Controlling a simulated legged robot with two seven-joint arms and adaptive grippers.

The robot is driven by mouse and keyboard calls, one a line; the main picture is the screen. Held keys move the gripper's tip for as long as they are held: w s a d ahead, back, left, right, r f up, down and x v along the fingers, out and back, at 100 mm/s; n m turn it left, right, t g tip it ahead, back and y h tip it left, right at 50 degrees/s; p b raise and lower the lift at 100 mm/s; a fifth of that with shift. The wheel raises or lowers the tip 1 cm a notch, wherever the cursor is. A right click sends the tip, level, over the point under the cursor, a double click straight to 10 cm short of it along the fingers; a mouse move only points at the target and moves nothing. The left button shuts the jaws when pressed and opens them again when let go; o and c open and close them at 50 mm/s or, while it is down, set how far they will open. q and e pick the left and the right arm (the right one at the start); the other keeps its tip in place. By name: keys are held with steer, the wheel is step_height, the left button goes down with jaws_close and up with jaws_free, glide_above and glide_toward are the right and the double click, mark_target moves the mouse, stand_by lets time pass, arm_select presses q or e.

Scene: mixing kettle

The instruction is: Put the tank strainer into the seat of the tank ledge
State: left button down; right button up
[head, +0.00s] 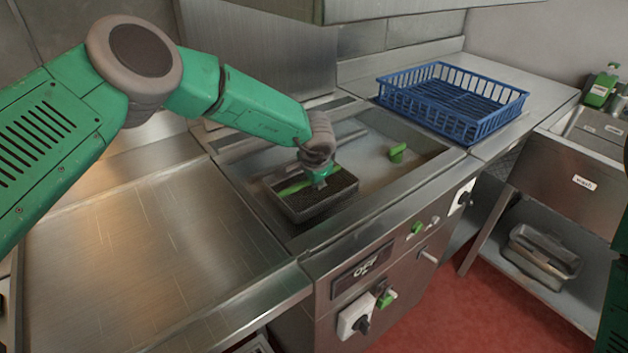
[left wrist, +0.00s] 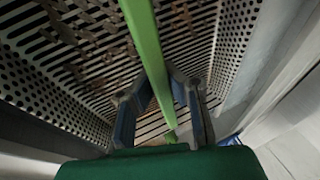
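The tank strainer (head: 318,205) is a dark, shallow rectangular box with a green bar handle across it. It is over the left, near part of the steel tank (head: 425,148). In the left wrist view its perforated, slotted metal with brown residue (left wrist: 75,60) fills the background. My left gripper (head: 318,178) is above the strainer, with its fingers on either side of the green handle (left wrist: 148,45); the fingertips (left wrist: 168,85) appear closed on it. I cannot tell whether the strainer touches the ledge. The seat is not clearly visible. My right gripper is not in view.
A blue rack (head: 450,100) stands on the counter behind the tank. A green piece (head: 398,152) sticks up inside the tank. Knobs and an OFF panel (head: 362,268) are on the front. A wash sink (head: 580,175) is at right. The left counter (head: 140,240) is clear.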

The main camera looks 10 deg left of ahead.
mark_target(311, 189)
arm_select(q)
steer(key=shift+d+f, duration=0.2)
steer(key=shift+d, duration=0.35)
steer(key=shift+d+f, duration=0.15)
steer(key=shift+d, duration=0.05)
steer(key=shift+a+f, duration=0.35)
steer(key=shift+a, duration=0.15)
steer(key=shift+a+f, duration=0.5)
steer(key=shift+a, duration=0.3)
steer(key=shift+f, duration=0.1)
steer(key=shift+d+f, duration=0.1)
steer(key=shift+d+f+b, duration=0.15)
steer(key=shift+d+b, duration=0.15)
steer(key=shift+d, duration=0.1)
steer(key=shift+a+f, duration=0.25)
steer(key=shift+a, duration=0.4)
steer(key=c, duration=2.2)
jaws_free()
steer(key=shift+d, duration=0.25)
steer(key=o, duration=0.6)
steer(key=shift+d+r, duration=0.1)
steer(key=shift+d, duration=0.05)
steer(key=shift+c, duration=0.2)
steer(key=shift+d, duration=0.15)
steer(key=o, duration=0.5)
steer(key=shift+a, duration=0.2)
steer(key=shift+o, duration=0.2)
steer(key=shift+a, duration=0.15)
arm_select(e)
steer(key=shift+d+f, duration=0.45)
